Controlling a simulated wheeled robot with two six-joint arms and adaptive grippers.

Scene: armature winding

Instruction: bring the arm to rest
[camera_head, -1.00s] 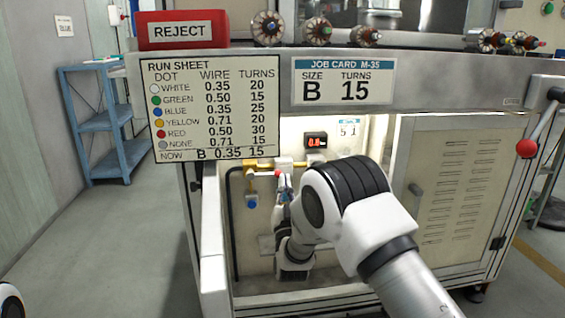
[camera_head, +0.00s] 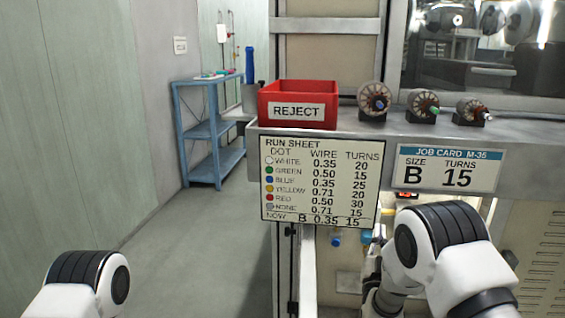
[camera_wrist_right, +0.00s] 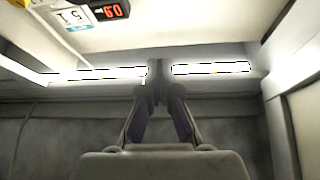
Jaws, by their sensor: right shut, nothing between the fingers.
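My right arm (camera_head: 452,252), white with a black ribbed joint, reaches into the lit recess of the machine at the lower right of the head view. Its gripper is hidden there behind the arm and the picture edge. In the right wrist view, the right gripper (camera_wrist_right: 158,88) has its two dark fingers meeting at the tips, shut and empty, inside the recess. Part of my left arm (camera_head: 85,285) shows at the lower left of the head view; its gripper is out of view.
Bright light strips (camera_wrist_right: 210,68) and a small red digital display (camera_wrist_right: 110,12) surround the gripper. In the head view, a red reject bin (camera_head: 298,92) and several wound armatures (camera_head: 373,100) stand on the machine ledge. A blue shelf (camera_head: 205,130) stands left; the floor before it is clear.

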